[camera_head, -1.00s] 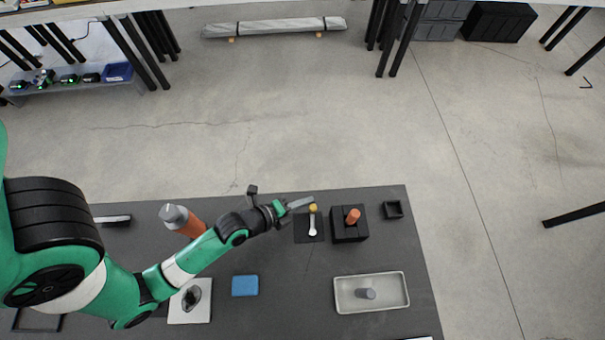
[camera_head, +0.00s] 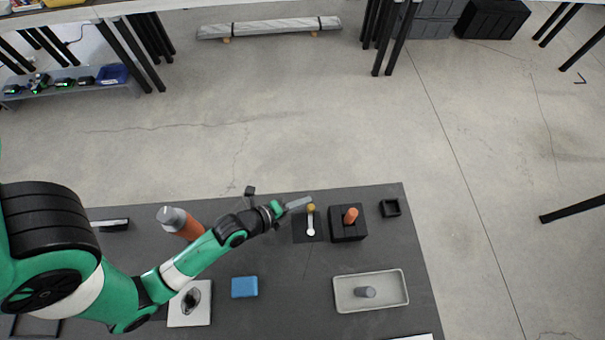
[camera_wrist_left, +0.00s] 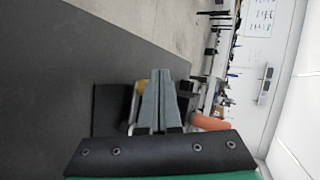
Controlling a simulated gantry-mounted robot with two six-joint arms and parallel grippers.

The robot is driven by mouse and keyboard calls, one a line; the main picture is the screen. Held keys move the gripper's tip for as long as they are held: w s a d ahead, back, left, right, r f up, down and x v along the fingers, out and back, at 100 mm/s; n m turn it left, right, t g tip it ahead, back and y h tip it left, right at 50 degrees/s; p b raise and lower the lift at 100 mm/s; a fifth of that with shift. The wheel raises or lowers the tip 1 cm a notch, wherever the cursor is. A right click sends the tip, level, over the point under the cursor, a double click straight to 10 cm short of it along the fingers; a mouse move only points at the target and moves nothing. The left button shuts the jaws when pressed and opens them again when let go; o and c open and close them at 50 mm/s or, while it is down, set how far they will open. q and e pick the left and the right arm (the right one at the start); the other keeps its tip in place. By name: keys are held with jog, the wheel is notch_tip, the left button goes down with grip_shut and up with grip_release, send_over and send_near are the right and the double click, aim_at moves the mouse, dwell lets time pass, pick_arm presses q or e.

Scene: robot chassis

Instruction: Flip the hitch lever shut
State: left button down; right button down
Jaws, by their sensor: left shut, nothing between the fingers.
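The hitch lever (camera_head: 311,226) is a pale metal bar with a yellow knob (camera_head: 311,208), on a dark square plate (camera_head: 299,233) on the bench. The knob is at the lever's far end. My left gripper (camera_head: 309,201) is shut and empty, with its tips just beyond the knob in the head view. In the left wrist view the two grey fingers (camera_wrist_left: 158,88) are together. The yellow knob (camera_wrist_left: 141,87) shows just left of them, partly hidden. I cannot tell whether they touch. My right gripper is not in view.
A black block with an orange peg (camera_head: 351,215) stands right of the plate, with a small black tray (camera_head: 390,208) beyond. A grey tray (camera_head: 341,307) holds a grey cylinder. A blue block (camera_head: 244,287) and an orange bottle (camera_head: 188,229) are also on the bench.

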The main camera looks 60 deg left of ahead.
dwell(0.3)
pick_arm(q)
jog(key=shift+s+d+r+p, duration=0.1)
jog(key=shift+s+d+p, duration=0.15)
jog(key=shift+d+p, duration=0.25)
jog(key=shift+s+d, duration=0.15)
jog(key=shift+d, duration=0.15)
jog(key=shift+a, duration=0.1)
